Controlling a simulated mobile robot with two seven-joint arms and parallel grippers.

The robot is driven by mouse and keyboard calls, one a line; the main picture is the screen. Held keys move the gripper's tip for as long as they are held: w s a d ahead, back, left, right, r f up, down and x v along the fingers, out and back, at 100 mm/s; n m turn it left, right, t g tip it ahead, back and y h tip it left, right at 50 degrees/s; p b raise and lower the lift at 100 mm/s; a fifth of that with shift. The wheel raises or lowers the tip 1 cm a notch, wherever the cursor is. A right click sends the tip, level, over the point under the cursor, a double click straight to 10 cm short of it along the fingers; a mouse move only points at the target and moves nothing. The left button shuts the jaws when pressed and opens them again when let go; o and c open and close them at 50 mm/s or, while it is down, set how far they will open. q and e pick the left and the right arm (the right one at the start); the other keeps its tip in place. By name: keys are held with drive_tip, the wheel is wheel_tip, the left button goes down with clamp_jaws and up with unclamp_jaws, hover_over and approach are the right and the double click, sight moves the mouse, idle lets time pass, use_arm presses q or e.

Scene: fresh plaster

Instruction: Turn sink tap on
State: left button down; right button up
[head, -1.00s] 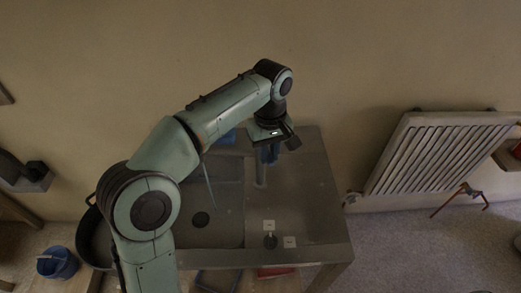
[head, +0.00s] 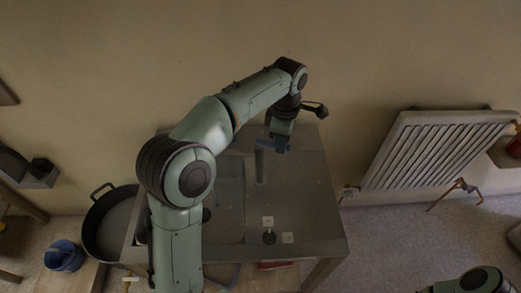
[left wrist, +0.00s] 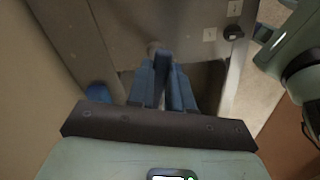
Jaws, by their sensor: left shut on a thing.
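The metal sink unit (head: 310,205) stands against the wall, with its basin (head: 228,205) partly hidden behind my left arm. The grey tap (head: 260,168) rises upright at the back of the unit, right of the basin. My left gripper (head: 274,147) is at the top of the tap, its blue fingers pointing down. In the left wrist view the fingers (left wrist: 164,85) are shut on a dark upper part of the tap (left wrist: 164,70). The fingers hide much of that part. My right gripper is out of view.
A black knob (head: 269,237) between white labels sits at the unit's front. A black pan (head: 112,225) and a blue bucket (head: 64,255) are at the left. A radiator (head: 440,150) hangs on the right. A blue object (left wrist: 97,92) is beside the fingers.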

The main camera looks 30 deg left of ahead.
use_arm(q)
drive_tip(key=shift+w+a+n, duration=0.2)
drive_tip(key=shift+w+n, duration=0.3)
drive_tip(key=shift+n, duration=0.4)
drive_tip(key=shift+w+a+n, duration=0.3)
drive_tip(key=shift+w+n, duration=0.25)
drive_tip(key=shift+n, duration=0.55)
drive_tip(key=c, duration=1.1)
unclamp_jaws()
drive_tip(key=shift+r, duration=6)
